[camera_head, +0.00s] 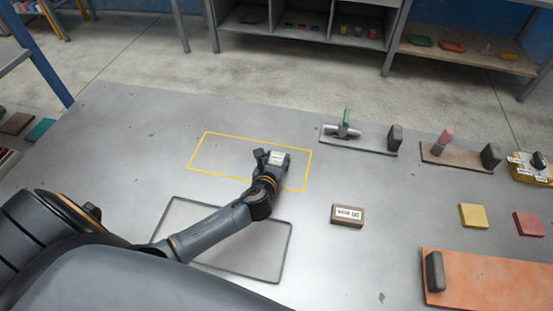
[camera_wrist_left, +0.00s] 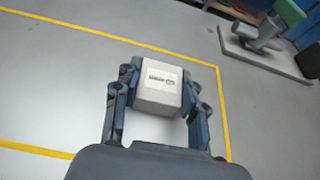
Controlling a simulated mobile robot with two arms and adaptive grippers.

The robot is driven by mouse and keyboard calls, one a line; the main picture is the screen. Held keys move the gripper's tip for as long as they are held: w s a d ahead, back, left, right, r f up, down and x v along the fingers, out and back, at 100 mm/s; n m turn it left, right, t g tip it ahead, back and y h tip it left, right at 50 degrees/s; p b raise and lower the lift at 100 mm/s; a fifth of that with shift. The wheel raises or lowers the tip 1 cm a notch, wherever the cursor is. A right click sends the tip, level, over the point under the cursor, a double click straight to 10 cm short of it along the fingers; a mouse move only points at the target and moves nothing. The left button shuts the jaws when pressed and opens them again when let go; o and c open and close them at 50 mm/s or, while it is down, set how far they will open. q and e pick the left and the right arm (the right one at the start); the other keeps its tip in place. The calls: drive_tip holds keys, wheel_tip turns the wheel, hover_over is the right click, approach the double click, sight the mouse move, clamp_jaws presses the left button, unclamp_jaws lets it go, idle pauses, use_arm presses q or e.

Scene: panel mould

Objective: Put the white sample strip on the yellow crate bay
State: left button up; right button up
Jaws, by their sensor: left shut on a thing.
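The white sample strip (camera_head: 279,157) shows as a short pale block with a printed label on its top. It also shows in the left wrist view (camera_wrist_left: 158,92), between the two fingers. My left gripper (camera_head: 271,160) is shut on it, with one finger on each side. The yellow crate bay (camera_head: 197,150) is a yellow outline on the grey table; in the left wrist view its line (camera_wrist_left: 110,35) runs around the gripper. The block appears over the right part of this outline. I cannot tell whether its underside touches the table. My right gripper is not in view.
A dark-outlined rectangle (camera_head: 288,240) lies nearer, partly under my left arm. A brown labelled block (camera_head: 347,216) stands right of it. Two grey-brown boards (camera_head: 376,146) (camera_head: 452,160) with upright parts are behind it. A yellow block (camera_head: 473,216), red block (camera_head: 528,224) and orange board (camera_head: 490,285) lie at right.

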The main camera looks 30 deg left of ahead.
use_arm(q)
drive_tip(key=shift+f, duration=0.1)
drive_tip(key=o, duration=1.2)
drive_tip(key=shift+c, duration=0.2)
drive_tip(key=shift+r, duration=0.25)
drive_tip(key=shift+s+d, duration=0.1)
drive_tip(key=shift+s, duration=0.3)
drive_tip(key=v, duration=1.1)
drive_tip(key=shift+s+r, duration=0.1)
